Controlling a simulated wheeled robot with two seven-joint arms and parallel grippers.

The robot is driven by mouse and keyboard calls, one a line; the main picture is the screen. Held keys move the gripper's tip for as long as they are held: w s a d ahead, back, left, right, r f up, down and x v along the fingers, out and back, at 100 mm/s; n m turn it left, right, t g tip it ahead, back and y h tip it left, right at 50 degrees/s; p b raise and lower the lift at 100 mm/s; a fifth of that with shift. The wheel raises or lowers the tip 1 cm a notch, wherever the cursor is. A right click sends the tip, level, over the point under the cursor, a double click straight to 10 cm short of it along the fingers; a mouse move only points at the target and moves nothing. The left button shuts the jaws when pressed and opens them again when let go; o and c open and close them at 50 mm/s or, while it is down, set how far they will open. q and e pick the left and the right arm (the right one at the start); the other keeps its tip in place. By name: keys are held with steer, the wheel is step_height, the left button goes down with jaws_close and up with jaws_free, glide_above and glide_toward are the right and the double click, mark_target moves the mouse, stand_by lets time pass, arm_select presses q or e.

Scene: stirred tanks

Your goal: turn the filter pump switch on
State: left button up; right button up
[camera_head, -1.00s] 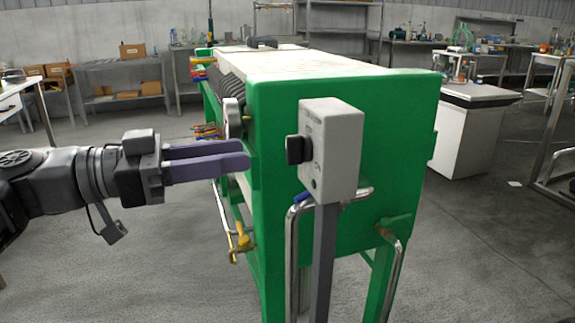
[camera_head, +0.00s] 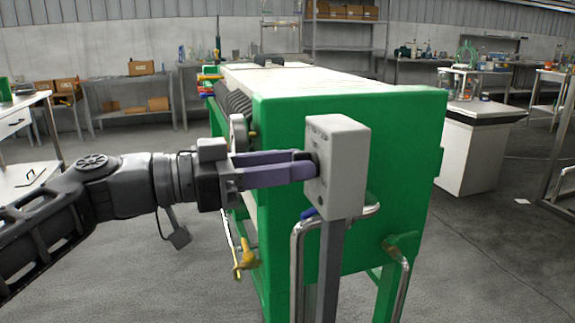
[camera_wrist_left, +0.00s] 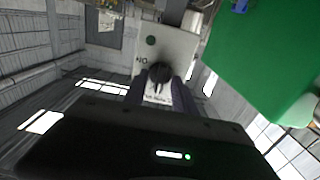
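The filter pump switch is a grey box (camera_head: 338,168) on a grey post, with a black knob (camera_head: 304,156) on its left face. The knob also shows in the left wrist view (camera_wrist_left: 159,74), in the middle of the pale box face (camera_wrist_left: 178,48). My left gripper (camera_head: 309,163) has its purple fingers level and pointing right at that face. Its fingertips lie on either side of the knob, with the fingers apart; the left wrist view shows one finger at each side of it. Contact with the knob cannot be told. My right gripper is not in view.
The large green filter press frame (camera_head: 400,150) stands right behind the switch box. A bent metal pipe (camera_head: 299,255) and a yellow valve handle (camera_head: 245,258) are below my left gripper. A white cabinet (camera_head: 472,150) stands further right. Open floor lies at the right.

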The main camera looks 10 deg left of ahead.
arm_select(q)
steer(key=shift+c, duration=0.3)
jaws_close()
steer(key=shift+n, duration=0.4)
steer(key=n, duration=1.7)
steer(key=shift+w+a+f+p, duration=0.15)
steer(key=shift+w+f+p, duration=0.05)
steer(key=shift+p, duration=0.1)
stand_by(0.6)
steer(key=shift+o, duration=0.3)
jaws_free()
